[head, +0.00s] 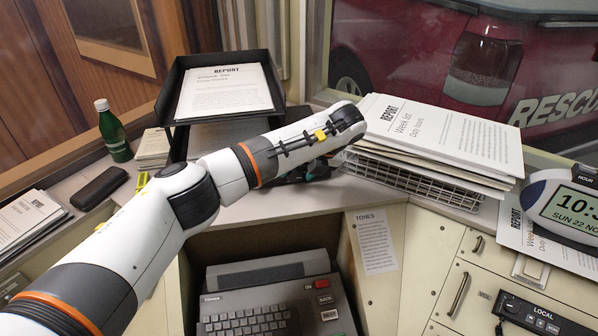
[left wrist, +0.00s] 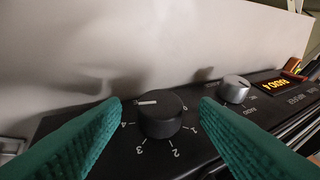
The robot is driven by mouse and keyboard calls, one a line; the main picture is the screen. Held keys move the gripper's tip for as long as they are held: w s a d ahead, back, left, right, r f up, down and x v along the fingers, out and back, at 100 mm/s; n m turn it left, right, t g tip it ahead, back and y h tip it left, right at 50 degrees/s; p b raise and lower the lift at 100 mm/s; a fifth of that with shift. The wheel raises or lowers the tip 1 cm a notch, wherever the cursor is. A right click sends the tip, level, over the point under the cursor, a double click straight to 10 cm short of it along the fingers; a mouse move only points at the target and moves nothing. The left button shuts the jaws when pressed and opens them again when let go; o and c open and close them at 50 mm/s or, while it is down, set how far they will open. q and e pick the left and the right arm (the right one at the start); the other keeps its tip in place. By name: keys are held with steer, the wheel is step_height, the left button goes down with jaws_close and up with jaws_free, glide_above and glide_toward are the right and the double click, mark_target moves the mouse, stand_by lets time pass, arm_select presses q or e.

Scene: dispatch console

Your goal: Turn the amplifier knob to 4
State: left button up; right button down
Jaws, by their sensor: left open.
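The black amplifier knob (left wrist: 161,118) stands on a dark panel in the left wrist view. The numbers 0 to 4 show around its near side, with 4 at the left and 0 at the right. Its white pointer line points left, a little beyond the 4; any mark there is not readable. My left gripper (left wrist: 160,101) is open, with one green ribbed finger on each side of the knob and visible gaps between. In the head view my left gripper (head: 318,170) is largely hidden behind my forearm, and the knob cannot be made out. My right gripper is out of view.
A smaller silver knob (left wrist: 236,88) and an orange-lit display (left wrist: 274,87) lie right of the black knob. A pale wall rises close behind. In the head view, a wire rack (head: 415,184) with papers, a black tray (head: 174,103) and a green bottle (head: 113,132) surround my arm.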

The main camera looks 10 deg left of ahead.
arm_select(q)
steer(key=b+v, duration=0.1)
steer(key=v, duration=1)
steer(key=shift+d+b, duration=0.15)
steer(key=shift+b, duration=0.2)
steer(key=shift+r, duration=0.1)
